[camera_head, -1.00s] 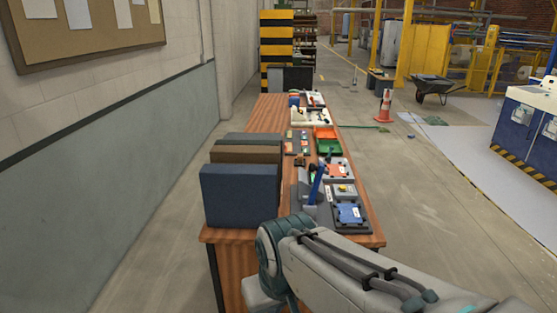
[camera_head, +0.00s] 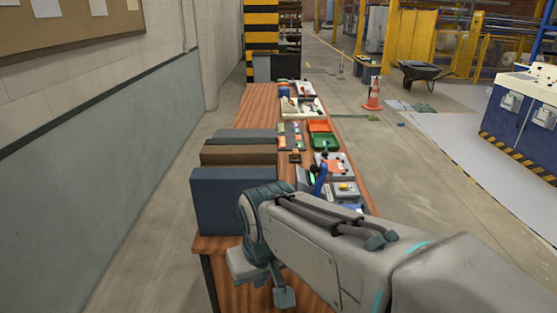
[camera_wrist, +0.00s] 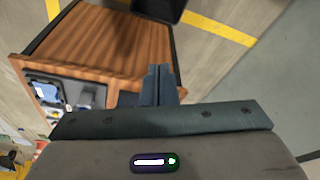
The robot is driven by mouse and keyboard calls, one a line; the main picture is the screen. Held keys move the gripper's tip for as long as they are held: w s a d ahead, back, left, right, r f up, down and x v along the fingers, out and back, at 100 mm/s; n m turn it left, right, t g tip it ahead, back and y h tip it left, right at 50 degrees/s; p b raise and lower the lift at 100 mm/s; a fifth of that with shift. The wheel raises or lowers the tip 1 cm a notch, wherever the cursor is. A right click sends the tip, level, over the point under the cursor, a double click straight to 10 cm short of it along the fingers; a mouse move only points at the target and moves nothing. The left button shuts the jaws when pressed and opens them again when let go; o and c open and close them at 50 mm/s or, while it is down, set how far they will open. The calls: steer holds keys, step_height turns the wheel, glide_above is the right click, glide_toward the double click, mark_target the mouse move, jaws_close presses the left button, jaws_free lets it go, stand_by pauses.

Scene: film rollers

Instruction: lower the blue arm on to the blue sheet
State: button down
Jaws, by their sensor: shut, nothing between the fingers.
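The blue arm (camera_head: 320,180) stands raised and tilted on its grey base in the head view. The blue sheet (camera_head: 352,207) lies on a grey plate to its right, mostly hidden behind my arm. In the wrist view the blue sheet (camera_wrist: 46,93) shows on its plate near the table's edge, at the left; the blue arm is not clear there. My gripper (camera_wrist: 158,70) is shut and empty, with its fingers over the table's near end, to the right of the blue sheet in that view. In the head view only part of the gripper shows, low beside the dark blue block.
A dark blue block (camera_head: 232,198) and brown and grey-green blocks stand on the table's left side. Behind the blue arm are an orange sheet (camera_head: 331,166), a green tray (camera_head: 326,142) and an orange tray (camera_head: 319,126). Bare wood (camera_wrist: 105,45) lies at the near end.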

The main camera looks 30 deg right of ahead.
steer(key=w+d+r+m+h, duration=0.1)
steer(key=w+d+m+h, duration=0.1)
steer(key=w+d, duration=0.5)
steer(key=w+d+r+m+g+h+p, duration=0.1)
steer(key=w+d, duration=0.7)
steer(key=w, duration=1)
steer(key=w+d+r+m+h, duration=0.2)
steer(key=w+d, duration=0.6)
steer(key=w, duration=0.5)
steer(key=shift+d+r+m+h+p, duration=0.15)
steer(key=shift+r+m+h+p, duration=0.25)
steer(key=shift+r+h, duration=0.35)
steer(key=shift+f, duration=0.1)
steer(key=d+f+p, duration=0.2)
steer(key=d+f, duration=0.7)
steer(key=shift+s+p, duration=0.2)
steer(key=shift+p, duration=0.15)
